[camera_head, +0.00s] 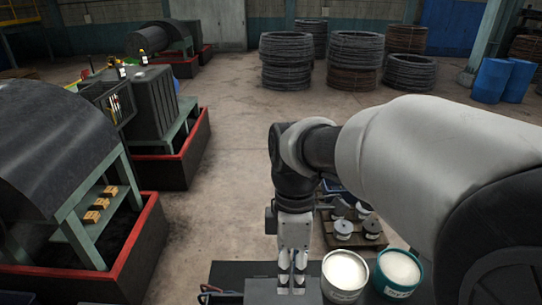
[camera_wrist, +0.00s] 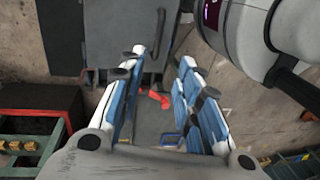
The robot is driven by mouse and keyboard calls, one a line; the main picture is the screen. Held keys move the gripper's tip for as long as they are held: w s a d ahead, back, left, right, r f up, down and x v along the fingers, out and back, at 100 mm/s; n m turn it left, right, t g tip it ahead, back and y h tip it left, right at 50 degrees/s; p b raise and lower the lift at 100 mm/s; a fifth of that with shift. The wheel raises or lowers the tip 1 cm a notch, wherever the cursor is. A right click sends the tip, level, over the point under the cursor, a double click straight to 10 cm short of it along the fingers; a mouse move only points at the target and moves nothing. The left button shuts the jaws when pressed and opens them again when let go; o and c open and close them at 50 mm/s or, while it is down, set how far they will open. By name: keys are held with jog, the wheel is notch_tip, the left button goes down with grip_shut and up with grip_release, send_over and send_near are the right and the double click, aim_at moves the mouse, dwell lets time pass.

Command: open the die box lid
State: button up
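My gripper (camera_head: 291,284) points down at the bottom centre of the head view, over a plain grey box-like top (camera_head: 262,292) cut off by the picture edge. This may be the die box; no label or lid seam shows. In the wrist view my gripper (camera_wrist: 163,58) has its blue-and-white fingers apart with nothing held between them. A small red part (camera_wrist: 157,97) shows in the gap, over a grey surface. I cannot tell whether the fingertips touch the grey top.
A white pot (camera_head: 345,276) and a teal-rimmed pot (camera_head: 399,271) stand close right of my gripper. Spools (camera_head: 343,230) sit on a pallet behind them. Red-edged machines (camera_head: 150,232) line the left. The floor (camera_head: 228,150) between is clear.

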jog(key=shift+n, duration=0.3)
jog(key=s+f, duration=0.1)
jog(key=f, duration=0.4)
jog(key=f+b, duration=0.1)
jog(key=f, duration=0.5)
jog(key=s+f+b, duration=0.1)
jog(key=f, duration=0.4)
jog(key=shift+s+a+f, duration=0.3)
jog(key=shift+s+f, duration=0.05)
jog(key=shift+c, duration=0.2)
grip_shut()
